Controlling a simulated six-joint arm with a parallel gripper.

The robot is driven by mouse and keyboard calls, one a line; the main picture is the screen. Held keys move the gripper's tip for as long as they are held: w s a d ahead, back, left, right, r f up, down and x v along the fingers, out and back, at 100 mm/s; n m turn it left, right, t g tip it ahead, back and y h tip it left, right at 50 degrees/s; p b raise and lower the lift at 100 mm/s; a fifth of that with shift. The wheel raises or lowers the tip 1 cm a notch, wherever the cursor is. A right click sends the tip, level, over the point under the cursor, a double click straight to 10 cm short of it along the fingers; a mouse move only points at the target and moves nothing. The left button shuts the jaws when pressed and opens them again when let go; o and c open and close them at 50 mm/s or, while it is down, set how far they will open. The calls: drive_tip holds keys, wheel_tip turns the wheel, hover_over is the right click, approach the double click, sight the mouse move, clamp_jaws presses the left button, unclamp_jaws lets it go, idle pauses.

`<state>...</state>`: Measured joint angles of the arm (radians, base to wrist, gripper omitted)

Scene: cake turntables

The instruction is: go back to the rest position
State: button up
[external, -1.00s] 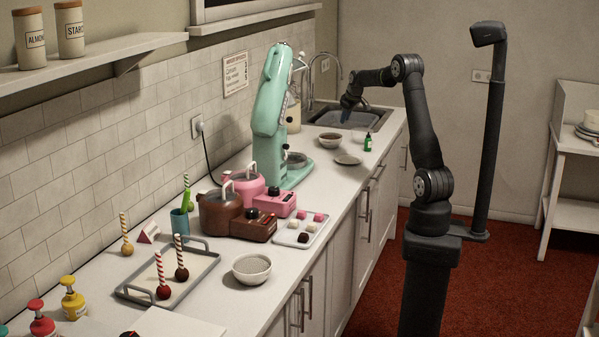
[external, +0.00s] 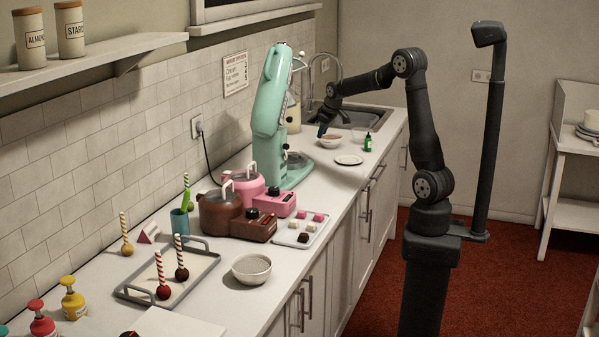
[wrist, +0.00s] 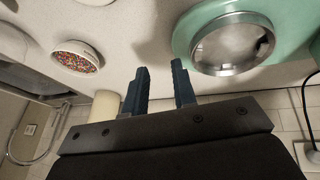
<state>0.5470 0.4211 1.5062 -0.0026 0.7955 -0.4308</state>
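My gripper (external: 322,131) is at the far end of the counter, above or beside a small white bowl. The external view does not show the height between them clearly. In the wrist view my gripper (wrist: 160,68) has its two blue fingers apart, with only countertop visible between them. The arm reaches out to the left from its column, bent at the elbow. The sprinkle bowl (wrist: 77,56) lies left of the fingers in the wrist view, and the mixer's steel bowl (wrist: 232,48) lies to their right.
The mint-green stand mixer (external: 268,110) stands close to my gripper. A white plate (external: 348,160) and a green bottle (external: 368,142) are near it, with the sink (external: 368,117) behind. Dipping pots, a tray of sweets (external: 296,238) and a cake-pop tray (external: 137,290) fill the nearer counter.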

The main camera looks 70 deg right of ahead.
drive_tip(key=s+a+n, duration=0.1)
drive_tip(key=s+a, duration=0.2)
drive_tip(key=a, duration=1.2)
drive_tip(key=s+a+n+y, duration=0.1)
drive_tip(key=s+a, duration=0.2)
drive_tip(key=a, duration=1.2)
drive_tip(key=shift+a+n, duration=0.3)
drive_tip(key=shift+a, duration=0.1)
